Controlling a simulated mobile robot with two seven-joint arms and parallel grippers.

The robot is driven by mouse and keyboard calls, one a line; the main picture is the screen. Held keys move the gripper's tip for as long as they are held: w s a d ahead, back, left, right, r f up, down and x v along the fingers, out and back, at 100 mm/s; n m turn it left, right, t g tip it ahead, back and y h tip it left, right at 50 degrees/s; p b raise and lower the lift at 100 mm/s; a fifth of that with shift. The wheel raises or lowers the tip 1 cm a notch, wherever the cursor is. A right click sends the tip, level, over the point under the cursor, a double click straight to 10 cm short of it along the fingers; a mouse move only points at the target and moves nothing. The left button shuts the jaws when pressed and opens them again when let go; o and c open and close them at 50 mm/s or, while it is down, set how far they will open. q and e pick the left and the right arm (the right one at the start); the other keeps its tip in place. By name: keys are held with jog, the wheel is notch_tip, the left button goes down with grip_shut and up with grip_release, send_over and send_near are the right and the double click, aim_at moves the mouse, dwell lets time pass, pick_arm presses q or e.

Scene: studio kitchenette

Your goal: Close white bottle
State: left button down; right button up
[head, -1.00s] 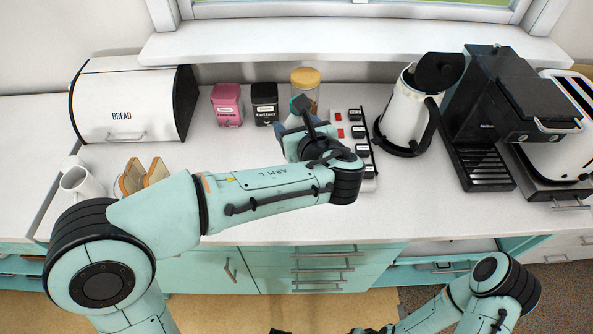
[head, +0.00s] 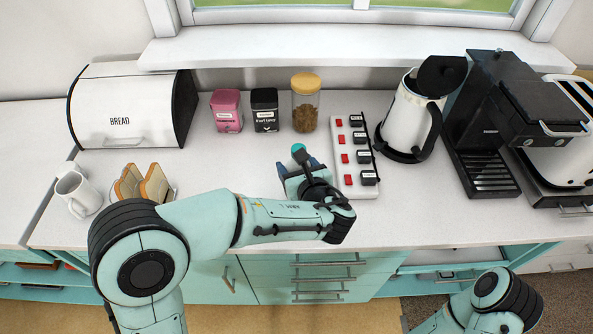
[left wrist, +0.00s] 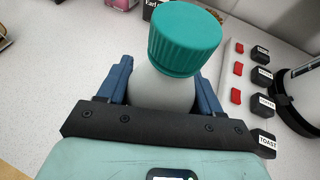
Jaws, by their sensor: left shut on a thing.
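The white bottle (left wrist: 160,88) stands between the blue fingers of my left gripper (left wrist: 166,84) in the left wrist view, and the gripper is shut on its body. A ribbed teal cap (left wrist: 185,42) sits on top of the bottle; I cannot tell how tightly. In the head view the teal cap (head: 298,148) shows just above my left gripper (head: 301,168), over the counter left of the power strip. Most of the bottle's body is hidden there by the gripper. My right arm is at the lower right, and its gripper is out of view.
The power strip (head: 352,188) with red switches and black plugs lies right of the gripper. Behind are a glass jar (head: 305,112), a black tin (head: 265,118) and a pink tin (head: 227,119). A kettle (head: 408,122) stands to the right. Bread slices and a mug are left.

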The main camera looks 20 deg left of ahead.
pick_arm(q)
jog(key=shift+f, duration=0.7)
jog(key=shift+f, duration=0.15)
jog(key=shift+c, duration=0.9)
grip_release()
jog(key=shift+r, duration=0.25)
jog(key=v, duration=1.2)
jog(key=shift+d+f, duration=0.1)
jog(key=shift+f, duration=0.05)
